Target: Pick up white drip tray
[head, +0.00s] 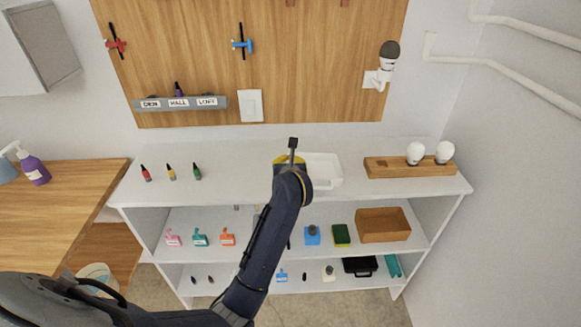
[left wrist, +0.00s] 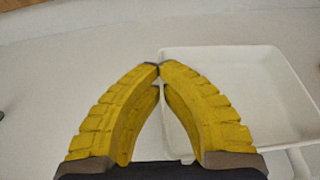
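The white drip tray (head: 322,171) is a shallow rectangular tray at the middle of the white shelf's top. In the left wrist view the tray (left wrist: 235,95) fills the right side, with its left rim running between my fingers. My left gripper (head: 289,161) is over the tray's left edge. Its yellow fingers (left wrist: 158,68) come together at the tips, shut on that rim. The fingers hide part of the rim. I cannot tell whether the tray is clear of the shelf top. My right gripper is in neither view.
A wooden holder (head: 385,168) with white bulbs stands right of the tray. Several small bottles (head: 171,172) stand at the left of the shelf top. A wooden pegboard (head: 310,70) rises behind. The shelf top between the bottles and my gripper is clear.

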